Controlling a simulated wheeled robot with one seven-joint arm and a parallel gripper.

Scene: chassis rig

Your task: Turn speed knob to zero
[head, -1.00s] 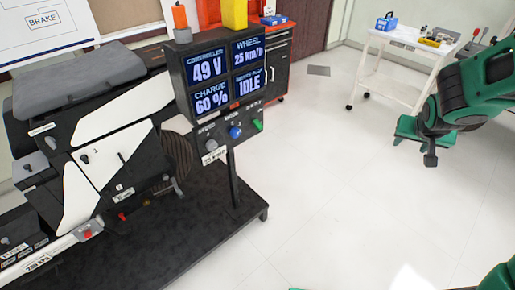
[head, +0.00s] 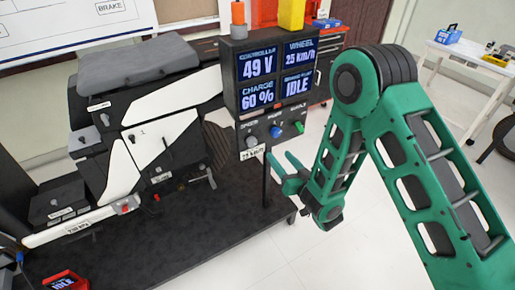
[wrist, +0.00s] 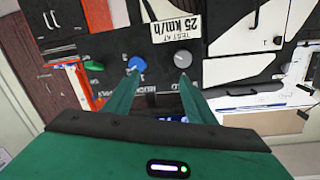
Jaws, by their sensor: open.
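The grey speed knob (head: 252,141) is on the panel below the display box, at the left of the row, with a "25 km/h" tag beneath it. In the wrist view, which is upside down, the grey knob (wrist: 181,59) is just beyond the tip of the right finger. The blue knob (wrist: 137,64) is beyond the left fingertip. My gripper (head: 281,161) is open and empty, in front of and slightly below the panel; its two fingers (wrist: 158,78) point at the panel. I cannot tell whether a fingertip touches a knob. The display (head: 278,76) reads wheel 25 km/h.
A green switch (head: 299,127) is right of the blue knob on the panel. The black rig (head: 150,135) with white plates stands on a dark platform (head: 190,250) at left. A thin post holds up the panel. A white cart (head: 455,75) stands at back right.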

